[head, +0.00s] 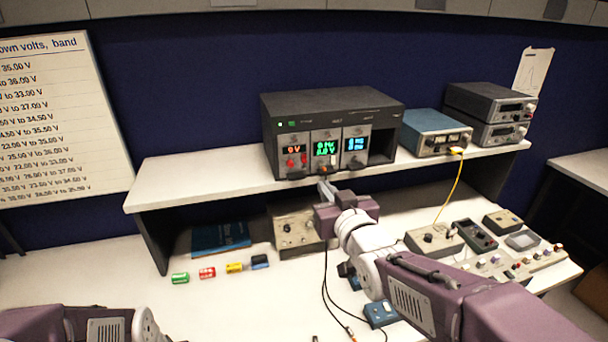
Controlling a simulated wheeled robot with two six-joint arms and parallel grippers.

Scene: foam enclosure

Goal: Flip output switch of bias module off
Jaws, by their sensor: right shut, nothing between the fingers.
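A black instrument rack (385,101) stands on the shelf and holds three modules side by side. The left module (291,138) has a red display reading about 0 V, the middle module (325,134) a green display, and the right module (357,130) a blue display. The labels are too small to tell which is the bias module, and its output switch cannot be made out. My right gripper (325,189) is shut and empty, just below the rack at the shelf's front edge. Only part of my left arm shows at bottom left; its gripper is out of view.
A blue instrument (432,128) and two stacked grey units (489,112) stand right of the rack. A yellow cable (452,190) hangs over the shelf (210,181). Small boxes, coloured cylinders and black leads lie on the bench below.

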